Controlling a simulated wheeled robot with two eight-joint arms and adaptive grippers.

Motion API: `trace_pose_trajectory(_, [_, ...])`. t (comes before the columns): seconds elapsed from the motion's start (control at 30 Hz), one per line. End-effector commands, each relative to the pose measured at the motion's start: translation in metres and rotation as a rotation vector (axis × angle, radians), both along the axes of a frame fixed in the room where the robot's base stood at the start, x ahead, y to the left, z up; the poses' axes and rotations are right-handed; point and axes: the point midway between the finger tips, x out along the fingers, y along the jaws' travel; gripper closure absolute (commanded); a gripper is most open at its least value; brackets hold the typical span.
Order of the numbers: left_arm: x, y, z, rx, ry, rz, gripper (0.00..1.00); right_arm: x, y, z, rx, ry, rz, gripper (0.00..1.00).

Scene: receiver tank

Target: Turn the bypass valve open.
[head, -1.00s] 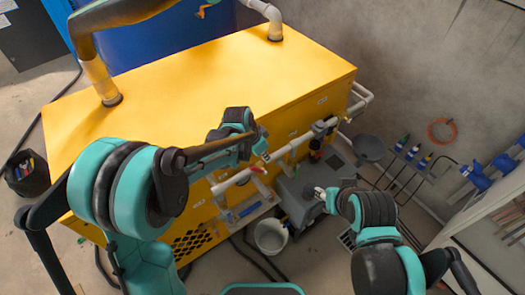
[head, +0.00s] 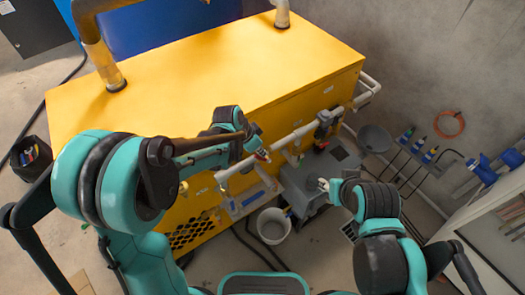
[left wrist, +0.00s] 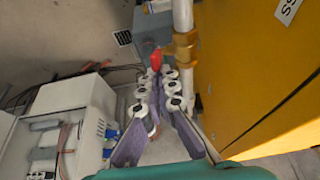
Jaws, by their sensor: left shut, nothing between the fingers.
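A valve with a red handle (left wrist: 156,60) and a brass body (left wrist: 185,46) sits on a white pipe (left wrist: 182,14) along the yellow tank. The handle's exact angle is hard to read. My right gripper (head: 323,185) hangs right of the pipe, empty-looking, too small to read its jaws.
The yellow tank (head: 220,65) fills the left and middle. A grey unit (head: 325,170) stands under the pipe and a white bucket (head: 273,226) on the floor. Another fitting (head: 326,120) sits farther along the pipe. A funnel-like grey dish (head: 374,138) is to the right.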

Motion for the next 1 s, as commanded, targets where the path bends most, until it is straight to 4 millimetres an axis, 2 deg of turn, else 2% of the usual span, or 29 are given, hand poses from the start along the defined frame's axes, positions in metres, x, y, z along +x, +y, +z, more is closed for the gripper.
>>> trace_pose_trajectory(0.47, [-0.006,0.009,-0.007,-0.080,-0.058,0.002,1.00,0.000,0.000,-0.015,0.000,0.000,0.000,0.60])
trace_pose_trajectory(0.67, [-0.013,0.019,-0.017,-0.183,-0.133,0.004,1.00,0.000,0.000,-0.037,0.000,0.000,0.000,0.60])
trace_pose_trajectory(0.9, [-0.023,0.033,-0.033,-0.365,-0.267,0.005,1.00,0.000,0.000,-0.072,0.000,0.000,0.000,0.60])
trace_pose_trajectory(1.0, [-0.026,0.036,-0.037,-0.356,-0.261,0.002,1.00,0.000,0.000,-0.081,0.000,0.000,0.000,0.60])
